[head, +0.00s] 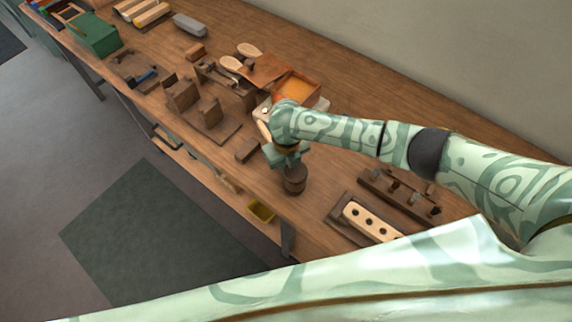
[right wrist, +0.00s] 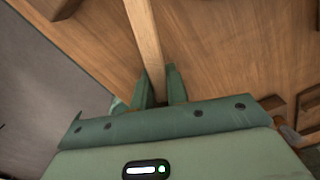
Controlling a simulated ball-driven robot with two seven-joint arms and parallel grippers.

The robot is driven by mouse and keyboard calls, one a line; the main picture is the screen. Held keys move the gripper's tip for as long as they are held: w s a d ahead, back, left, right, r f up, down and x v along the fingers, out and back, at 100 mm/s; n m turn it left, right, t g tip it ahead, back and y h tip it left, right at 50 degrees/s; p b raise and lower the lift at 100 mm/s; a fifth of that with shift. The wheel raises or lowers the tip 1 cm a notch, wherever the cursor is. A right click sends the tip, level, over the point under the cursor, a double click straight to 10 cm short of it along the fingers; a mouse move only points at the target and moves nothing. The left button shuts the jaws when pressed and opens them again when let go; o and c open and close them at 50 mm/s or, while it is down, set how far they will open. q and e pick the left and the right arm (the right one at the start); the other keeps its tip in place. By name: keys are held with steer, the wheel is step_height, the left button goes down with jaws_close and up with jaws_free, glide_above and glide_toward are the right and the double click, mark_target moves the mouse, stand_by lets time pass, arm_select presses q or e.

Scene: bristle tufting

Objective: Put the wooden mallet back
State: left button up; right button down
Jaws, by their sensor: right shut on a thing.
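My right gripper (head: 287,160) is over the front part of the workbench. In the right wrist view the gripper (right wrist: 158,88) is shut on a pale wooden handle (right wrist: 146,40), which I take as the mallet's. The handle runs away from the fingers to the top edge of that view. In the head view a dark brown wooden cylinder (head: 294,181) shows directly below the gripper. It looks like a mallet head, but its join to the handle is hidden by the hand. My left gripper is not in view.
A block with holes (head: 370,221) and a dark rack (head: 400,194) lie to the right. A small dark block (head: 248,150) and a wooden fixture (head: 208,115) stand to the left. An orange-lined box (head: 296,88) is behind the hand. The bench's front edge is close.

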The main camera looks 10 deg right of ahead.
steer(key=shift+f, duration=0.2)
steer(key=shift+f, duration=0.1)
steer(key=c, duration=1.4)
jaws_free()
step_height(320, 180, up, 12)
steer(key=p, duration=0.4)
steer(key=shift+s+p, duration=0.15)
steer(key=shift+p, duration=0.15)
